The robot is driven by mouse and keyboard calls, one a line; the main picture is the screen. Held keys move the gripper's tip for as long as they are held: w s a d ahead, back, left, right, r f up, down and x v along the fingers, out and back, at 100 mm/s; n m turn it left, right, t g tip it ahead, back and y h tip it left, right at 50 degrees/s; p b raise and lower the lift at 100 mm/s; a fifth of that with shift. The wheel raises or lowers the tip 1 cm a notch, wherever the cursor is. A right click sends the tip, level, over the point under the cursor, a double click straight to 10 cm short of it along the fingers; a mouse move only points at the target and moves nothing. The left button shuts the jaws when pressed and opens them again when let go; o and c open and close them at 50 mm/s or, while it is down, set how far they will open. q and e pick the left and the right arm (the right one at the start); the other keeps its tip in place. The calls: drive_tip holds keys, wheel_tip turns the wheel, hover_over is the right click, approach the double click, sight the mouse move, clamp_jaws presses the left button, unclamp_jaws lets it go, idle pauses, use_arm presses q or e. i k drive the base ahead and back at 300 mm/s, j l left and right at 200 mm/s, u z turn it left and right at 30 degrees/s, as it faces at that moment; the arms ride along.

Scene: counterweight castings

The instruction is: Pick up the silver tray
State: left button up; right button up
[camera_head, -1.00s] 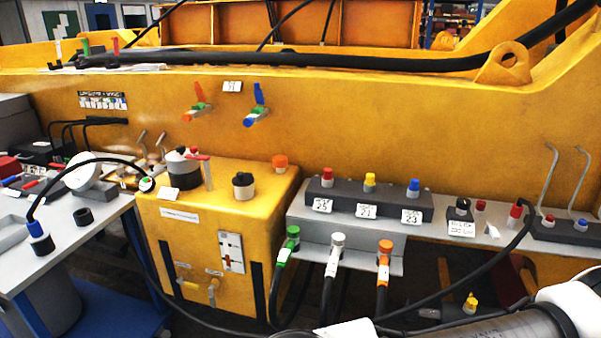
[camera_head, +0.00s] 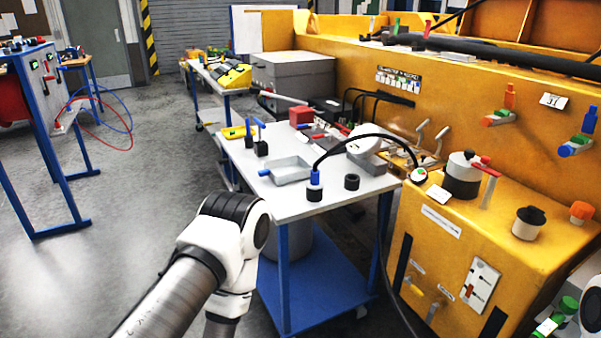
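The silver tray (camera_head: 291,172) is a small, shallow rectangular tray. It lies on the light grey top of a blue-framed cart (camera_head: 268,196), left of the middle of the view, and looks empty. A small blue piece is at its left edge. My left arm comes in from the bottom left and stands in front of the cart, nearer to me than the tray and apart from it. Its gripper is not visible. Only a bit of white, perhaps my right arm, shows at the right edge; the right gripper is not visible.
A black-and-blue fitting (camera_head: 315,188) with a black cable and a black ring (camera_head: 352,182) stand right of the tray. A red box (camera_head: 301,117) is behind it. A yellow machine (camera_head: 470,240) borders the cart on the right.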

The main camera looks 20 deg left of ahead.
sight(284, 170)
drive_tip(key=u, duration=0.8)
drive_tip(key=i+j, duration=0.1)
drive_tip(key=i, duration=0.25)
drive_tip(key=i+j+z, duration=0.15)
drive_tip(key=i, duration=0.15)
